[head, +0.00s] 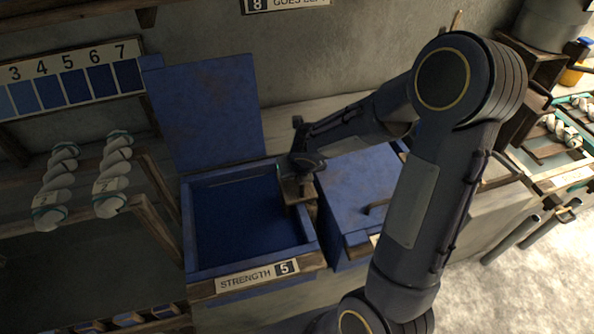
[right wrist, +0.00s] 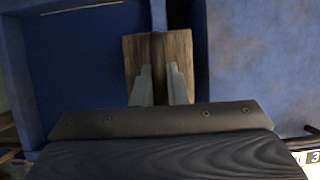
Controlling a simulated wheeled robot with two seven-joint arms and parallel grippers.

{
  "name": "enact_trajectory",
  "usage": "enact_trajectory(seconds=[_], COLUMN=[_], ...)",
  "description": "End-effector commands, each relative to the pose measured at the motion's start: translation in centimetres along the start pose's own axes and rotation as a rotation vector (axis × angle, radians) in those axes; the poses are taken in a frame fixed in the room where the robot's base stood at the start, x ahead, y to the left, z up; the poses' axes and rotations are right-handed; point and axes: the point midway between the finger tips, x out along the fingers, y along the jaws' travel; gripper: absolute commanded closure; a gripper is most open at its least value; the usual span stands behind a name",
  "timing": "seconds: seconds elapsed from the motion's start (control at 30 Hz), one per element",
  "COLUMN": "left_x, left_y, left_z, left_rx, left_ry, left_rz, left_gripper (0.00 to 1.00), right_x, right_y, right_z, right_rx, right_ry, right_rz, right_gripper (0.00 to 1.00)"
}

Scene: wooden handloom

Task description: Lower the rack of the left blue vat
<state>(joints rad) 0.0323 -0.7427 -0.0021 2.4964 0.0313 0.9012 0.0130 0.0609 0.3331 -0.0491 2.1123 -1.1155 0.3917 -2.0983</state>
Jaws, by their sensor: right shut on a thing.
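The left blue vat (head: 196,262) stands open, its lid (head: 208,112) upright behind it and a "STRENGTH 5" label on its front. Dark blue liquid (head: 240,222) fills the inside. My right gripper (head: 297,184) is at the vat's right wall, pointing down. In the right wrist view its two fingers (right wrist: 159,85) are shut on the dark upright bar of a wooden piece (right wrist: 180,50), which seems to be the rack's handle. The rest of the rack is not visible. My left gripper is not in view.
A second blue vat (head: 352,185) with a closed lid stands close on the right. My right arm covers much of the right side.

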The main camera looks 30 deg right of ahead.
Motion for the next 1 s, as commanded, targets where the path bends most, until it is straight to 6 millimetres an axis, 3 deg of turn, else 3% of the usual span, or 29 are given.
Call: enact_trajectory(seconds=[0.03, 0.4, 0.8, 0.83, 1.0], left_x=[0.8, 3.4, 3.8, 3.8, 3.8], left_y=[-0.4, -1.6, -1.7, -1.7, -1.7], left_z=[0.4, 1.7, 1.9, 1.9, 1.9], left_rx=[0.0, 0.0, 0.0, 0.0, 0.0], left_ry=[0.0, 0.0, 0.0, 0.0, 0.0], left_rz=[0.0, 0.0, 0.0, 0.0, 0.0], left_gripper=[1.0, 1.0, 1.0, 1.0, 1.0], right_x=[1.0, 4.3, 4.8, 4.8, 4.7], right_y=[-0.1, -0.1, -0.1, -0.1, -0.1], right_z=[-0.6, -2.2, -2.5, -2.5, -2.4], right_rx=[0.001, 0.001, 0.0, 0.0, 0.0], right_ry=[0.005, 0.005, 0.007, 0.008, 0.005], right_rz=[-0.003, -0.003, -0.003, -0.003, -0.002], right_gripper=[1.0, 1.0, 1.0, 0.83, 0.61])
